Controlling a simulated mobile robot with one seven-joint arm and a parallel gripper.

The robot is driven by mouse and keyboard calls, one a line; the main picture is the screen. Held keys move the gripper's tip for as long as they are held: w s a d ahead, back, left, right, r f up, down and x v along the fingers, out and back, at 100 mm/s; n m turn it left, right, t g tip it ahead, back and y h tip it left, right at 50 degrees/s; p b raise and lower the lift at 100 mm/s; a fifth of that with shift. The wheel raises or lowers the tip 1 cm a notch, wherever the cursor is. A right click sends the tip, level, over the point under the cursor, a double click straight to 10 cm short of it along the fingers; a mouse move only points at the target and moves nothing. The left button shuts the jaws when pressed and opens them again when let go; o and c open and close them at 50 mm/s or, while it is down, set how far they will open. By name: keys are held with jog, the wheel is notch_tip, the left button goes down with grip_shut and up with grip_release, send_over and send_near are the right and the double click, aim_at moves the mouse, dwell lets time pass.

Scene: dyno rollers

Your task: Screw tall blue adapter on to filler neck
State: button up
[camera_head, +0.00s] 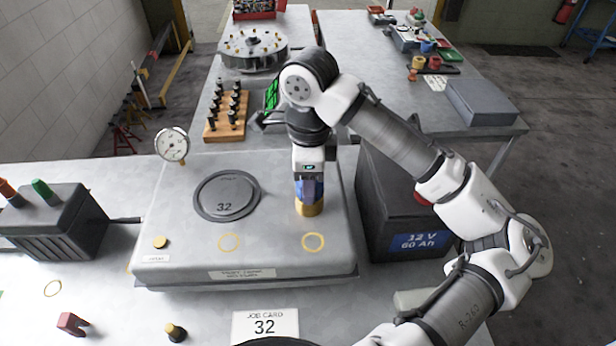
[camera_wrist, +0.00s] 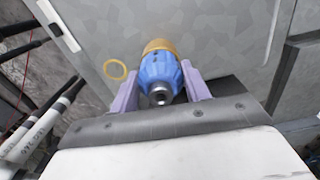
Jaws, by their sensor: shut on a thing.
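The tall blue adapter (camera_wrist: 160,76) is between the two pale purple fingers of my gripper (camera_wrist: 165,88), which are shut on it. In the head view my gripper (camera_head: 309,188) points down over the right part of the grey tank top (camera_head: 270,185), and the adapter is mostly hidden by the fingers. The brass filler neck (camera_head: 308,208) stands directly under the adapter; its rim also shows in the wrist view (camera_wrist: 160,45) just beyond the adapter. The adapter looks upright and in line with the neck. How far it is threaded cannot be told.
A round lid (camera_head: 227,195) marked 32 and a dial gauge (camera_head: 172,145) are on the tank's left. Yellow rings (camera_head: 313,241) mark its front. A black 12 V battery (camera_head: 400,215) stands close on the right. A wooden rack (camera_head: 228,115) of dark fittings is behind.

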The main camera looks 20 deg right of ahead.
jog(key=shift+s+d, duration=0.1)
jog(key=o, duration=1)
jog(key=shift+s+d+r, duration=0.1)
jog(key=shift+s, duration=0.05)
jog(key=shift+o, duration=0.4)
notch_tip(320, 180, up, 14)
jog(key=b, duration=0.1)
jog(key=shift+b, duration=0.4)
